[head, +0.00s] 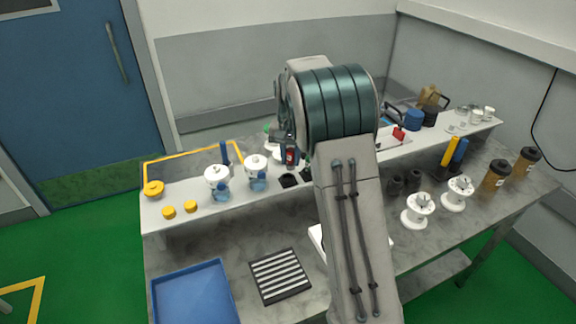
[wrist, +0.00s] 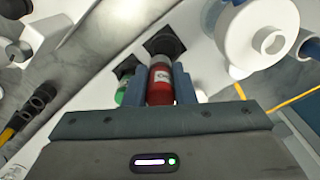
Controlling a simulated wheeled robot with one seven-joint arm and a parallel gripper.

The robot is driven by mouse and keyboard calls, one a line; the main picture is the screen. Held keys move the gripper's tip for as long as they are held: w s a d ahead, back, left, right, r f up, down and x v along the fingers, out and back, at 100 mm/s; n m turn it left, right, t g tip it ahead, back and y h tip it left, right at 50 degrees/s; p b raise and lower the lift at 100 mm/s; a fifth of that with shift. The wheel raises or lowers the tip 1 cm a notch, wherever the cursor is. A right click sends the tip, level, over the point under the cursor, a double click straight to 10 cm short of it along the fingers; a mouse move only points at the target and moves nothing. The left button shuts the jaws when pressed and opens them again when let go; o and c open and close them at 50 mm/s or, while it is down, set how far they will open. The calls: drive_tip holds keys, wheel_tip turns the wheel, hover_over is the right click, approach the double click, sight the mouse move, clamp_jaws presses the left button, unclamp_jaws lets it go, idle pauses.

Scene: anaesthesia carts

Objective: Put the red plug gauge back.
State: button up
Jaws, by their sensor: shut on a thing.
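The red plug gauge (wrist: 161,82), a red cylinder with a white label and a grey end, is between the two fingers of my gripper (wrist: 161,88) in the wrist view. My gripper is shut on it. In the head view the red plug gauge (head: 291,156) shows below my gripper (head: 290,148), over the raised shelf. Two black square holders stand close by: one (wrist: 165,42) just beyond the gauge's end, another (wrist: 124,67) beside it. In the head view a black holder (head: 289,181) lies below the gauge. Whether the gauge touches a holder I cannot tell.
A green thing (wrist: 120,95) is partly hidden beside my finger. White-lidded jars (head: 256,172) stand left of the gauge on the shelf (head: 190,222). A blue tray (head: 193,292) and a striped black rack (head: 280,275) lie in front. White spools (head: 418,210) stand right.

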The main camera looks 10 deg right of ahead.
sight(288, 162)
drive_tip(key=shift+a+f, duration=0.2)
drive_tip(key=shift+a, duration=0.15)
drive_tip(key=shift+f, duration=0.3)
drive_tip(key=shift+f+p, duration=0.6)
drive_tip(key=shift+f, duration=1.15)
drive_tip(key=shift+f, duration=0.1)
drive_tip(key=o, duration=0.9)
drive_tip(key=shift+o, duration=0.2)
